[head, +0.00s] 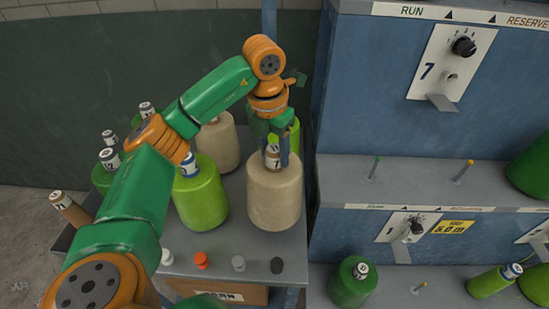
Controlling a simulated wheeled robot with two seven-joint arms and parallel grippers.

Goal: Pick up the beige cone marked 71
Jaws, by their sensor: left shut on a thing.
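A beige cone (273,197) stands upright at the right edge of the grey table. My left gripper (277,160) is above it, pointing down, with its fingers shut on the cone's narrow labelled top. The fingers partly cover the label, so I cannot read its number for sure. The cone's base appears to be at table level; I cannot tell whether it is lifted. Another beige cone (218,146) stands behind, partly hidden by my arm. A tilted tan piece (75,212) with a labelled end lies at the far left. My right gripper is not in view.
A lime-green cone (202,200) stands close left of the held one, and another lime-green cone (293,135) stands behind it. A blue machine (375,80) with shelves rises close on the right. Small coloured pegs, such as an orange one (201,260), line the table's front.

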